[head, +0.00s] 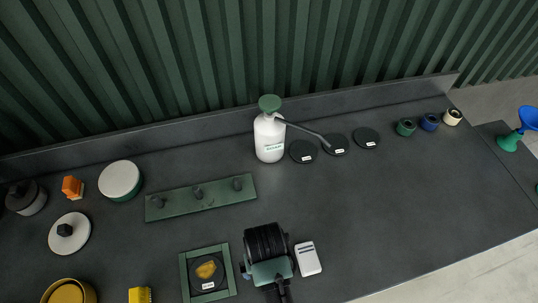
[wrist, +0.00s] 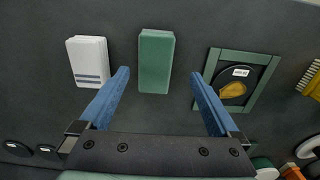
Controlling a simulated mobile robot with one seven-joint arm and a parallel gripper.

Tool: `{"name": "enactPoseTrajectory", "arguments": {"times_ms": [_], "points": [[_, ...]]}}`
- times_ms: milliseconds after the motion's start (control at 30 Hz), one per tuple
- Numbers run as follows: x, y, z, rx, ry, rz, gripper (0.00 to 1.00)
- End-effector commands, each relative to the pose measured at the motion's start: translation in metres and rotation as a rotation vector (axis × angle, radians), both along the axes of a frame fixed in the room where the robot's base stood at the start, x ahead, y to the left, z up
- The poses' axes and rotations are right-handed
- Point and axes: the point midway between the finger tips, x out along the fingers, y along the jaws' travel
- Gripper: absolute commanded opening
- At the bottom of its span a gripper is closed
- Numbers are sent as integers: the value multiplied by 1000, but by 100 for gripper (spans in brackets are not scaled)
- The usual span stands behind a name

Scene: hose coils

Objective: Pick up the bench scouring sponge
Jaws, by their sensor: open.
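A green rectangular block (wrist: 155,62), which looks like the scouring sponge, lies flat on the dark bench in the wrist view. My gripper (wrist: 160,75) is open, with its two blue fingers apart on either side of the block's line. The block lies between and past the fingertips in the picture, with clear gaps on both sides. I cannot tell how far above it the fingers are. In the head view my gripper (head: 268,272) is over the bench's front part, and my arm hides the block.
A white striped box (wrist: 89,60) lies left of the block, and a green frame with a black disc (wrist: 213,72) lies right. A yellow brush (head: 140,295) is farther off. A green peg rail (head: 215,199) and white pump bottle (head: 269,140) stand behind.

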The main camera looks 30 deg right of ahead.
Motion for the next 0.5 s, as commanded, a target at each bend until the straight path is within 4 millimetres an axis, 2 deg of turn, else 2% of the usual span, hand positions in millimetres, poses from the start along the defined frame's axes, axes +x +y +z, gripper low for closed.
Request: {"name": "enactPoseTrajectory", "arguments": {"times_ms": [167, 500], "points": [[0, -1, -11, 0, 0, 0, 98], [-1, -8, -52, 0, 0, 0, 98]]}}
